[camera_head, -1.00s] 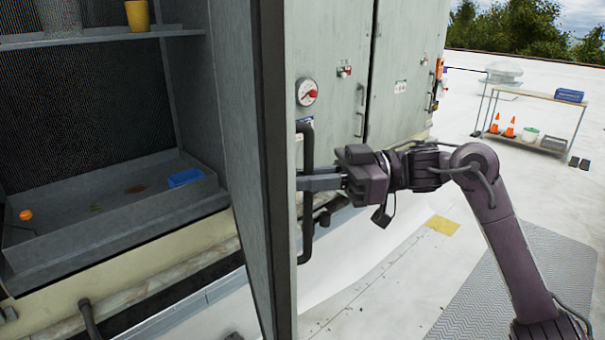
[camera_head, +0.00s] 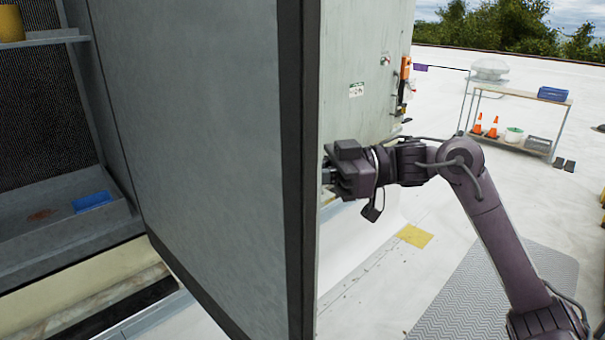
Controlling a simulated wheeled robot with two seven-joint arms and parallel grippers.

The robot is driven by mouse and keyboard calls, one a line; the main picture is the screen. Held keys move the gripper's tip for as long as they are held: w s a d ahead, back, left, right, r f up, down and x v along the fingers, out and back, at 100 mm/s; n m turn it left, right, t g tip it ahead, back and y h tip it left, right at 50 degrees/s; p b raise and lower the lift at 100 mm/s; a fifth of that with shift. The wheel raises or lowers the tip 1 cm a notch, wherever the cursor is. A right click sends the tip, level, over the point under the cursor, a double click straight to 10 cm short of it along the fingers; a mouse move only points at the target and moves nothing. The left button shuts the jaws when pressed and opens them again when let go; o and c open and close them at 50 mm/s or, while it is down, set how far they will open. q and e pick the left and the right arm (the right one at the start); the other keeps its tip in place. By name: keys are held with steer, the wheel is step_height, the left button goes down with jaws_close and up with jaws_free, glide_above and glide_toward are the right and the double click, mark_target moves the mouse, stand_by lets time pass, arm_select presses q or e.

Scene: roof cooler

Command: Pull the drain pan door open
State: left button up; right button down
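The drain pan door (camera_head: 205,150) stands open, its grey inner face toward me and its dark edge running down the middle of the view. Behind it to the left is the drain pan (camera_head: 60,232) in the open compartment. My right gripper (camera_head: 326,176) is at the door's outer side, just past the dark edge. Its fingertips and the door handle are hidden behind the door's edge, so I cannot see whether it grips the handle. My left gripper is not in view.
A blue tray (camera_head: 92,202) lies in the pan, and a yellow cup (camera_head: 10,23) stands on a shelf above. A cart (camera_head: 515,120) with orange cones and bins stands at the back right. A yellow mat (camera_head: 414,236) and a grey mat (camera_head: 500,290) lie on the white roof.

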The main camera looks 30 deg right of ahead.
steer(key=shift+w+d+f, duration=0.1)
steer(key=shift+d, duration=0.15)
steer(key=shift+a, duration=0.1)
steer(key=c, duration=1.5)
jaws_free()
steer(key=b+v, duration=0.3)
steer(key=v, duration=0.5)
steer(key=shift+b, duration=0.4)
